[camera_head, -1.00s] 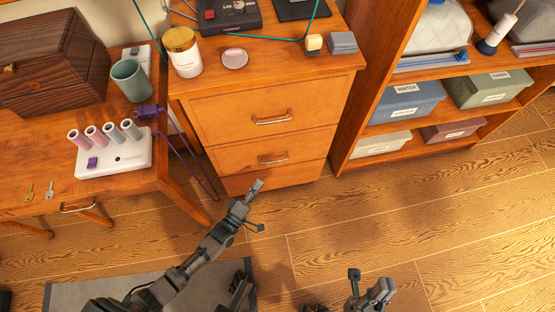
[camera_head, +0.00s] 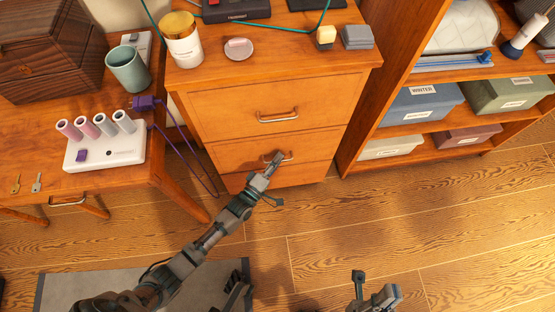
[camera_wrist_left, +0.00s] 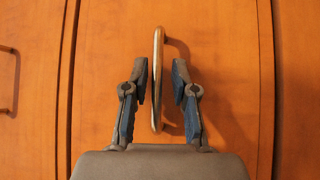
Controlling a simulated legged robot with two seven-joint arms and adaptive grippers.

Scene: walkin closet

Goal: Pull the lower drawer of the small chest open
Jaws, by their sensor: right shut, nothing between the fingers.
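The small wooden chest (camera_head: 209,113) stands at the centre, with an upper drawer (camera_head: 230,107) and a lower drawer (camera_head: 232,152) that both look closed. The lower drawer has a slim metal handle (camera_head: 290,156), partly hidden by my left gripper (camera_head: 272,160). In the left wrist view, my left gripper (camera_wrist_left: 160,80) is open, with one finger on each side of the handle (camera_wrist_left: 157,60) and visible gaps to it. My right gripper (camera_head: 375,296) is low in the head view, shut and empty, away from the chest.
A desk (camera_head: 110,182) stands left of the chest, with a purple cable (camera_head: 185,135) hanging between them. A shelf unit (camera_head: 365,130) with storage boxes stands close on the right. The wooden floor (camera_head: 400,220) in front is clear.

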